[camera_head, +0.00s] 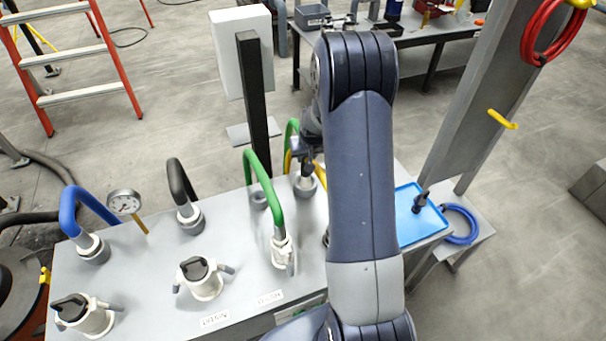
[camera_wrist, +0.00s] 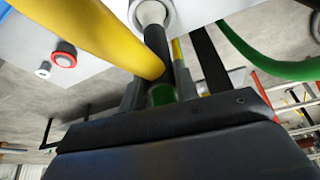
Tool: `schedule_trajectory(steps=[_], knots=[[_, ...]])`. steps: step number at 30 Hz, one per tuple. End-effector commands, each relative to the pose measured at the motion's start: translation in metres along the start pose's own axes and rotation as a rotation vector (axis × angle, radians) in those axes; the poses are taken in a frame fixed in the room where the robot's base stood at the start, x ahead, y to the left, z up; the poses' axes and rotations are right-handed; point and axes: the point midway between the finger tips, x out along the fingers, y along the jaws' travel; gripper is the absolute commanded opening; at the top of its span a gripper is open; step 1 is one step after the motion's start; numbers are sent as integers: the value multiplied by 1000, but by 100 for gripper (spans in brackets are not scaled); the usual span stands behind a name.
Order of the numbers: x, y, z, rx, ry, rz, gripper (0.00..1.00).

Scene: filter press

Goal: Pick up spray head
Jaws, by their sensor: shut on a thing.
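My gripper (camera_head: 306,160) is over the bench top, just left of my arm, beside a yellow hose. In the wrist view its jaws (camera_wrist: 160,95) are shut on a dark cylindrical piece (camera_wrist: 155,42) with a green part. The piece's far end meets a pale ring-shaped socket (camera_wrist: 168,12); I cannot tell whether it is seated. A dark nozzle-like piece (camera_head: 420,202), possibly the spray head, lies at the blue tray (camera_head: 425,228), right of my arm. I cannot tell whether the held piece is a spray head. My arm hides part of the bench.
The yellow hose (camera_wrist: 105,38) passes close to my jaws. Green (camera_head: 262,185), black (camera_head: 178,180) and blue (camera_head: 80,205) hoses arch from bench fittings. A dark post (camera_head: 256,100) stands behind. A grey column (camera_head: 490,90) and coiled blue hose (camera_head: 462,225) are at right.

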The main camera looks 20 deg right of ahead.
Motion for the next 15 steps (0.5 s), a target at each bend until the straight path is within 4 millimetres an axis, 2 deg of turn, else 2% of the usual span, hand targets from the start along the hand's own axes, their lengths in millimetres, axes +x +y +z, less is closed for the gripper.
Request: schedule_trajectory(steps=[1, 7, 15], knots=[[0, 0, 0, 0, 0, 0, 16], [0, 0, 0, 0, 0, 0, 0], [0, 0, 0, 0, 1, 0, 0]])
